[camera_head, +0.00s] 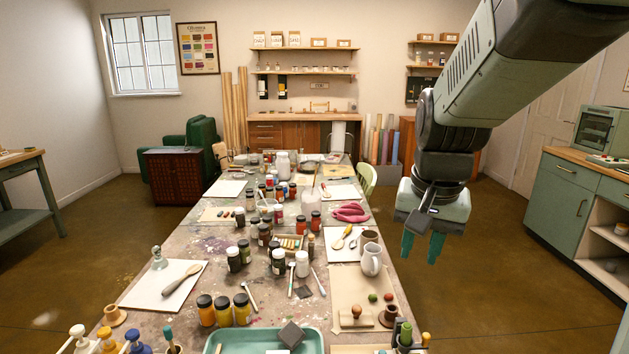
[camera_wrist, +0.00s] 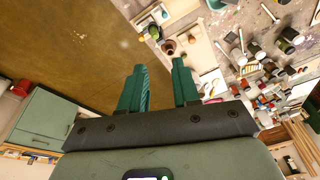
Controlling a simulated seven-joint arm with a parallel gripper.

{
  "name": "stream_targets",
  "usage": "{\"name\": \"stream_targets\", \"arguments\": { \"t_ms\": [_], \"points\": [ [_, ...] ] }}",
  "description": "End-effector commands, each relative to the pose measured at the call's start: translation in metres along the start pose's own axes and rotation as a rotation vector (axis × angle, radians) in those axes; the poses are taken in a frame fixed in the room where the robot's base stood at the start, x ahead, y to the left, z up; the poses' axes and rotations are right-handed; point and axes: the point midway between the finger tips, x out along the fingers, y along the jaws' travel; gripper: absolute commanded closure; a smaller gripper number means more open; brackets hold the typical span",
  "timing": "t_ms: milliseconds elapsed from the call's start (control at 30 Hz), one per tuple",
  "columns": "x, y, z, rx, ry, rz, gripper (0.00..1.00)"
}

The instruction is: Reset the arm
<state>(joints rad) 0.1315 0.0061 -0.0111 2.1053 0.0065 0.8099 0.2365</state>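My gripper (camera_head: 423,246) hangs from my arm at the right of the head view, beyond the right edge of the table and above the floor. Its two green fingers point down and are apart, with nothing between them. In the wrist view my gripper (camera_wrist: 162,72) also shows open and empty, with floor and the table edge past the fingertips. The long paint-stained table (camera_head: 185,250) runs away from me down the middle of the head view. No task object touches the fingers.
The table holds several pigment jars (camera_head: 224,310), a teal tray (camera_head: 312,340), a white pitcher (camera_head: 372,260), a wooden stamp (camera_head: 356,312) and pink gloves (camera_head: 351,212). A green cabinet (camera_head: 568,195) stands at the right. The floor between table and cabinet is clear.

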Motion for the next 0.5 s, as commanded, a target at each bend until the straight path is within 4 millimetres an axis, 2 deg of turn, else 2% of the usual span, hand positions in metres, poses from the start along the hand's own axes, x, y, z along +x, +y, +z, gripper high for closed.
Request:
{"name": "stream_targets", "arguments": {
  "t_ms": [33,200,400,500],
  "points": [
    [-0.021,-0.004,0.017,-0.049,0.033,-0.012,0.69],
    [-0.068,-0.008,0.077,-0.213,0.122,-0.041,0.69],
    [-0.093,-0.002,0.140,-0.375,0.211,-0.063,0.69],
    [-0.097,0.002,0.158,-0.419,0.241,-0.069,0.69]
  ]
}}
